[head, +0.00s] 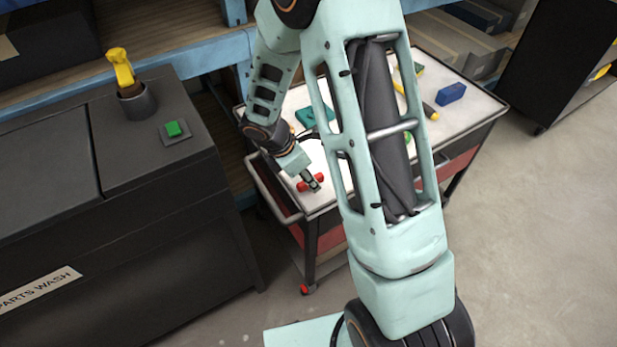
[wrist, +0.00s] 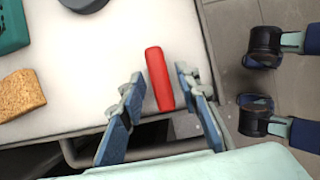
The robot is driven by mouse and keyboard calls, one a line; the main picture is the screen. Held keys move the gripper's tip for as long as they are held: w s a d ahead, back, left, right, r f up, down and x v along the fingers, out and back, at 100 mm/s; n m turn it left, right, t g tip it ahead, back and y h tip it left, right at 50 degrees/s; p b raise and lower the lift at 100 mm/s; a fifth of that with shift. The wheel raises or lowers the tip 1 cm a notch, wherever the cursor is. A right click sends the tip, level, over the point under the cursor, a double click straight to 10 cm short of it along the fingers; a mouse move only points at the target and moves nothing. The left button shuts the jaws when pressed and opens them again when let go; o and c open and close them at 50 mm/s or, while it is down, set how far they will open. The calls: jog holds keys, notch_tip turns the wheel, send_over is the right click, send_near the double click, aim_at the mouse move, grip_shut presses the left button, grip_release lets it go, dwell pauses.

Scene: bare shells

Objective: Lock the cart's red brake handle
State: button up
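The cart (head: 330,202) has a white top with a dark rim. A red handle (wrist: 159,80), a short rounded bar, shows at the cart's near edge in the wrist view. Its red ends (head: 303,187) show on both sides of my gripper in the head view. My gripper (head: 313,183) points down at this edge. In the wrist view its fingers (wrist: 159,72) are apart, one on each side of the red handle, with a gap visible at both sides. I cannot tell how the handle is mounted.
On the cart top are a teal item (wrist: 12,28), a brown block (wrist: 20,95), a dark round item (wrist: 84,3) and a blue box (head: 451,93). A parts washer (head: 110,200) with a green button (head: 173,129) stands left. Floor (head: 540,230) is clear at right.

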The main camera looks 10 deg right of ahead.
grip_shut()
jog(key=shift+m, duration=0.3)
jog(key=m+g+p, duration=0.1)
jog(key=m, duration=0.2)
jog(key=shift+w+r, duration=0.1)
jog(key=shift+w, duration=0.05)
jog(key=m+g, duration=0.2)
jog(key=m, duration=0.2)
jog(key=shift+w, duration=0.15)
jog(key=m+g, duration=0.1)
jog(key=m, duration=0.2)
jog(key=m+y, duration=0.1)
jog(key=m, duration=0.1)
jog(key=shift+w+d+m+g, duration=0.1)
jog(key=shift+m+g, duration=0.3)
jog(key=shift+d+m+g+y, duration=0.1)
jog(key=shift+m+g+y, duration=0.25)
jog(key=shift+m, duration=0.8)
jog(key=shift+m+g+y, duration=0.15)
jog(key=shift+m+y, duration=0.4)
jog(key=shift+m, duration=0.6)
